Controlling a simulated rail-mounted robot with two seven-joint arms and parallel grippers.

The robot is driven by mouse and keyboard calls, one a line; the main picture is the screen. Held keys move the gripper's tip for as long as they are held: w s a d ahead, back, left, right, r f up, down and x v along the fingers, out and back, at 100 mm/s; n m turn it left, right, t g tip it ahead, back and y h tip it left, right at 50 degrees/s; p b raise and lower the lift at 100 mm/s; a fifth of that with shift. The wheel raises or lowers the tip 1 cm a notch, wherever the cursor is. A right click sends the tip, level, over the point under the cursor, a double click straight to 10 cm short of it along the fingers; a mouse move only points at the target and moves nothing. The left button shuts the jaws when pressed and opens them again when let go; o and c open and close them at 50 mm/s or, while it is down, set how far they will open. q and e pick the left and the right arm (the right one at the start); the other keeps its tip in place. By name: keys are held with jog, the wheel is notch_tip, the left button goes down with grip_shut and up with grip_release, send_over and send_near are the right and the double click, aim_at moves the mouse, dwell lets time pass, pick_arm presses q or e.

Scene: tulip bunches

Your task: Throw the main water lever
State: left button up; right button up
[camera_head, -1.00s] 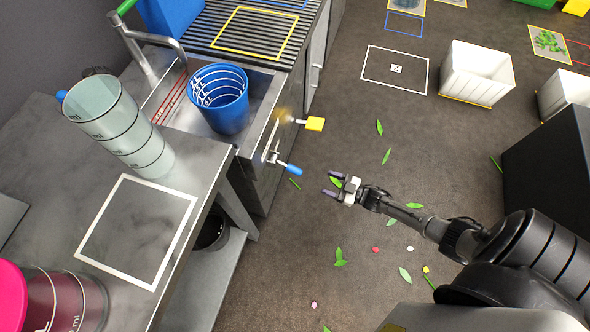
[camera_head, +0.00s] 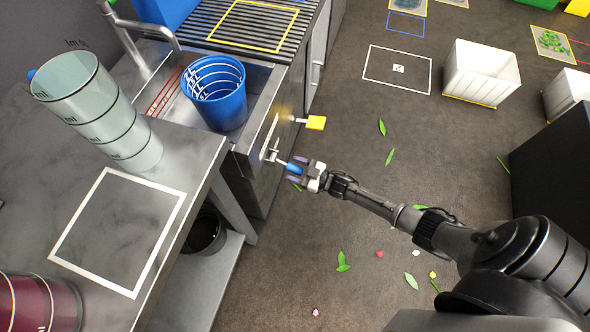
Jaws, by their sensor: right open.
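The lever with a blue handle (camera_head: 294,168) sticks out from the front of the metal sink unit. My left gripper is not in view.
A blue marked bucket (camera_head: 219,96) stands in the sink (camera_head: 258,92) below the curved tap (camera_head: 150,32). A clear measuring vessel (camera_head: 100,110) and a dark red one (camera_head: 38,302) stand on the counter at left. White crates (camera_head: 481,72) and scattered leaves are on the floor.

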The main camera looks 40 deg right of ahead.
jog(key=shift+c, duration=0.2)
grip_shut()
dwell(0.5)
